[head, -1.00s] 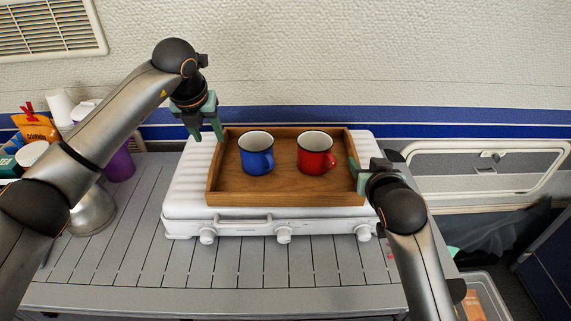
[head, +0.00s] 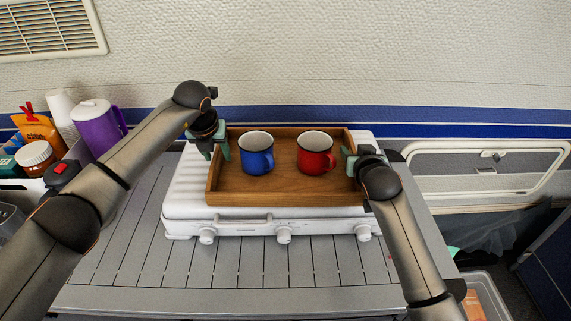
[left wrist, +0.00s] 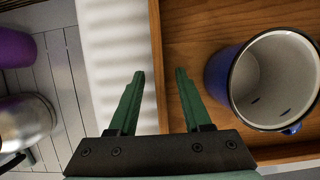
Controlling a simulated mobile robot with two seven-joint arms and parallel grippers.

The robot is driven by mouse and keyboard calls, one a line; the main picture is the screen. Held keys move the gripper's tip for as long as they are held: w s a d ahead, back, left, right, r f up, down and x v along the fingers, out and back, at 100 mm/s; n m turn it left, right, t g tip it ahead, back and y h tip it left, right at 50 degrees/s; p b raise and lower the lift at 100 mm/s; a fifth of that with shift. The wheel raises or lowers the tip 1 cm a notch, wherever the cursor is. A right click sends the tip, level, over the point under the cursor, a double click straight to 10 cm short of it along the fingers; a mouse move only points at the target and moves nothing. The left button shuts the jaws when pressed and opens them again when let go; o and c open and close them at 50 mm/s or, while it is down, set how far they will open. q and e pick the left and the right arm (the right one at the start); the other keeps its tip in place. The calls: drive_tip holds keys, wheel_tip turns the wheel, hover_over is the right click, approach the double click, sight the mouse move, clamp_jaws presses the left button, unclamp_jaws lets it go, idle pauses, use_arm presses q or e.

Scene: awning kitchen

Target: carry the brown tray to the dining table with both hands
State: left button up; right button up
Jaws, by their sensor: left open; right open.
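The brown tray (head: 285,197) is a wooden tray lying flat on a white stove. A blue mug (head: 257,158) and a red mug (head: 316,158) stand upright in it. My left gripper (head: 218,156) is open at the tray's left wall. In the left wrist view its fingers (left wrist: 160,78) are spread, with the tray's wall (left wrist: 156,50) running between and beyond them; I cannot tell how high they are above it. The blue mug (left wrist: 275,80) shows to their right. My right gripper (head: 346,158) is open at the tray's right wall, its fingertips partly hidden.
The white stove (head: 185,205) stands on a grey slatted table (head: 200,275). A purple pitcher (head: 98,125), a brown-filled jar (head: 36,158) and an orange packet (head: 38,128) stand at the left. The slats in front are clear. A wall is behind the stove.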

use_arm(q)
clamp_jaws()
use_arm(e)
clamp_jaws()
idle(1.0)
use_arm(q)
drive_tip(key=shift+w+r, duration=0.1)
drive_tip(key=shift+r, duration=0.2)
use_arm(e)
drive_tip(key=shift+r, duration=0.25)
